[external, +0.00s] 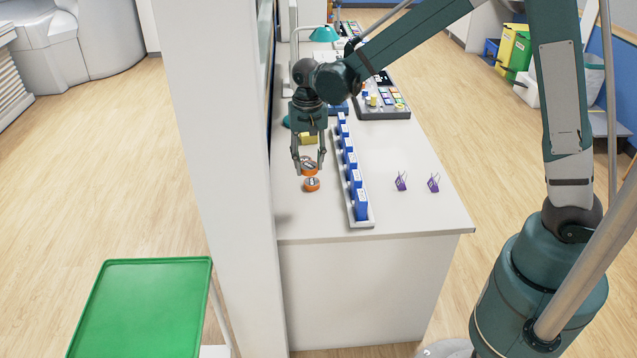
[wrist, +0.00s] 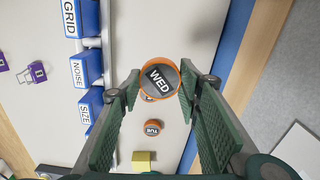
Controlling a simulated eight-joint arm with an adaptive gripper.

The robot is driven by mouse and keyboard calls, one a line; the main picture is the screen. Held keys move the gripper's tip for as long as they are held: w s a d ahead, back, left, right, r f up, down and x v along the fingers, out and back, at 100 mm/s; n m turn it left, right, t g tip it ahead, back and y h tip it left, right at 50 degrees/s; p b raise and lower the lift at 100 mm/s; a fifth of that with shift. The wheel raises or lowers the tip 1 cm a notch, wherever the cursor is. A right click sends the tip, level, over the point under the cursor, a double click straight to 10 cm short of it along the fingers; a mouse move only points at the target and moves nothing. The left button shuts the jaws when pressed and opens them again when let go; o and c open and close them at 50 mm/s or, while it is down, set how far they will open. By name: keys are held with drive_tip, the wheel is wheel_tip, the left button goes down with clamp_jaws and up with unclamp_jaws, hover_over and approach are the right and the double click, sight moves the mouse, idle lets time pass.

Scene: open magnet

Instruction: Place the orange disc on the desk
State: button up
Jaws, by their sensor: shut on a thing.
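An orange disc (wrist: 160,78) with a dark face reading "WED" is between the fingertips of my gripper (wrist: 160,88) in the wrist view. In the external view my gripper (external: 309,165) points down over the white desk (external: 420,213), shut on this disc (external: 310,168) and holding it above the desk top. A second orange disc (external: 312,185) sits on the desk just below. The wrist view shows one reading "TUE" (wrist: 152,126) on the desk, and a disc (wrist: 147,98) partly hidden behind the held one.
A row of blue labelled blocks (external: 354,178) in a white tray stands right of my gripper. A yellow block (external: 308,138) lies behind it. Purple holders (external: 401,181) stand farther right. A white wall (external: 225,130) is close on the left. The desk's front is clear.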

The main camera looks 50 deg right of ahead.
drive_tip(key=a, duration=0.4)
hover_over(303, 213)
drive_tip(key=shift+n, duration=0.3)
drive_tip(key=shift+a+f, duration=0.1)
drive_tip(key=shift+f, duration=2.4)
drive_tip(key=shift+f, duration=0.15)
drive_tip(key=shift+f+b, duration=0.5)
drive_tip(key=shift+f, duration=2.5)
drive_tip(key=shift+f+b, duration=0.3)
drive_tip(key=shift+f, duration=1.55)
drive_tip(key=shift+f, duration=0.15)
